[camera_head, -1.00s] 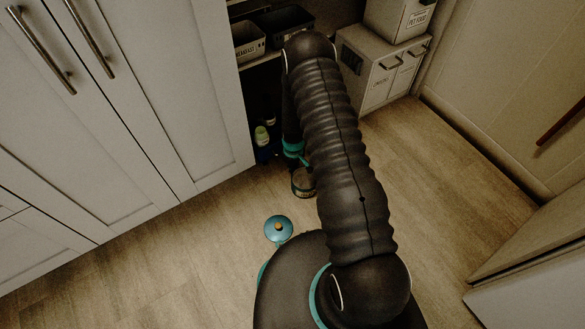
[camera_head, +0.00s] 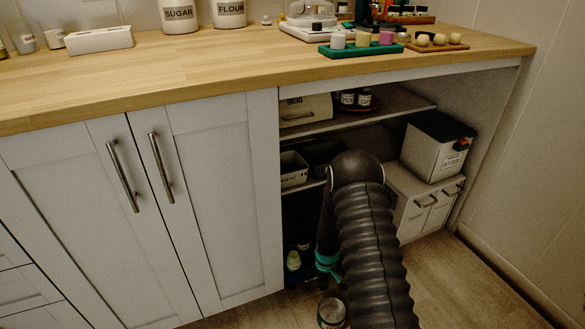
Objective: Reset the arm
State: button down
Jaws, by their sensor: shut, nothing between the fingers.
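My black, ribbed arm rises from the bottom of the head view and bends down in front of the open shelf unit. My gripper (camera_head: 335,279), dark with teal parts, hangs low beyond the arm, partly hidden by it. It is shut, with nothing held. A round, jar-like container (camera_head: 331,313) is just below it near the floor; I cannot tell whether they touch.
A wooden counter (camera_head: 200,75) crosses above, with canisters and a green tray (camera_head: 361,50) of jars. White cabinet doors (camera_head: 215,200) stand left. The open bay holds shelves, bins (camera_head: 293,170) and a pet food box (camera_head: 437,147). Some floor (camera_head: 480,285) is clear at right.

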jog(key=s+r+m+g, duration=0.2)
jog(key=s+g, duration=0.1)
jog(key=s, duration=0.5)
jog(key=s+r+m+t, duration=0.1)
jog(key=s+r+t, duration=0.2)
jog(key=s+r, duration=0.4)
jog(key=s+r+m+t, duration=0.1)
jog(key=s+r, duration=0.5)
jog(key=r, duration=2)
jog(key=s+a+r+m+t, duration=0.1)
jog(key=s+r+t, duration=0.3)
jog(key=r, duration=1.2)
jog(key=s, duration=0.3)
jog(key=shift+s+r+m+t, duration=0.3)
jog(key=shift+r, duration=0.1)
